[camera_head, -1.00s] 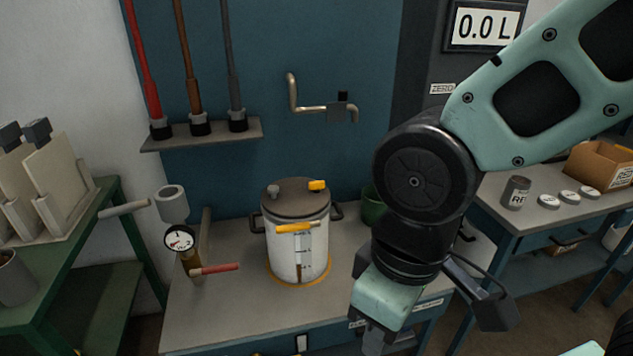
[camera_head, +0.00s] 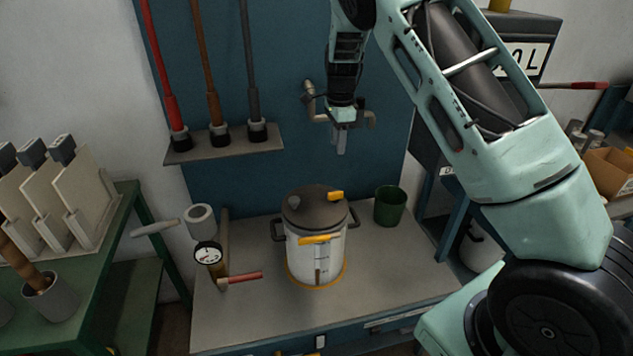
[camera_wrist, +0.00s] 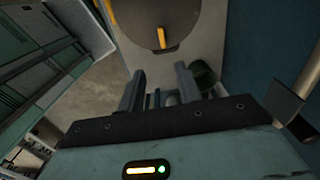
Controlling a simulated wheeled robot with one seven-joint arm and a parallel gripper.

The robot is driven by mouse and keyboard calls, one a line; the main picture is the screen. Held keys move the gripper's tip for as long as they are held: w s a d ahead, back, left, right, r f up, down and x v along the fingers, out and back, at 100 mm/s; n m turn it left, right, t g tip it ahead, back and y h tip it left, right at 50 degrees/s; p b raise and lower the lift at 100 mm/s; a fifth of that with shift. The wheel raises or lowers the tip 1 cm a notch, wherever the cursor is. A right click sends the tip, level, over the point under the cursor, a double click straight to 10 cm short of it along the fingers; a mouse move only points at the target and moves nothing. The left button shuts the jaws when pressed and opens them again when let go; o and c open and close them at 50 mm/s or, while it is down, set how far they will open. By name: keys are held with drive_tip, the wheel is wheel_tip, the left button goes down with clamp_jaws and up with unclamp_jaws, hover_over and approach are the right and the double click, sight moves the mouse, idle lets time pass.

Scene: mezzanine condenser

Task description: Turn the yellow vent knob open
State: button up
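The yellow vent knob (camera_head: 335,195) sits on the right side of the dark lid (camera_head: 305,207) of a white pot (camera_head: 301,262). In the wrist view the yellow vent knob (camera_wrist: 161,38) shows near the top, beyond the fingertips, on the dark lid (camera_wrist: 141,14). A second yellow handle (camera_head: 318,239) is on the pot's front. My gripper (camera_head: 341,145) hangs pointing down above and behind the lid, apart from the knob. In the wrist view my gripper (camera_wrist: 160,85) has its two fingers spread with nothing held between them.
A dark green cup (camera_head: 390,205) stands right of the pot. A wall pipe with a tap (camera_head: 368,119) is close behind my gripper. A gauge (camera_head: 208,254) with a red lever (camera_head: 245,276) stands left. A rack shelf (camera_head: 224,143) holds long tools. The bench front (camera_head: 390,285) is clear.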

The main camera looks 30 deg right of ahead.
sight(335, 192)
drive_tip(key=f+p, duration=0.2)
drive_tip(key=f, duration=0.6)
drive_tip(key=f+p, duration=0.2)
drive_tip(key=f, duration=0.7)
drive_tip(key=shift+w+d+f, duration=0.15)
drive_tip(key=shift+w+f, duration=0.05)
clamp_jaws()
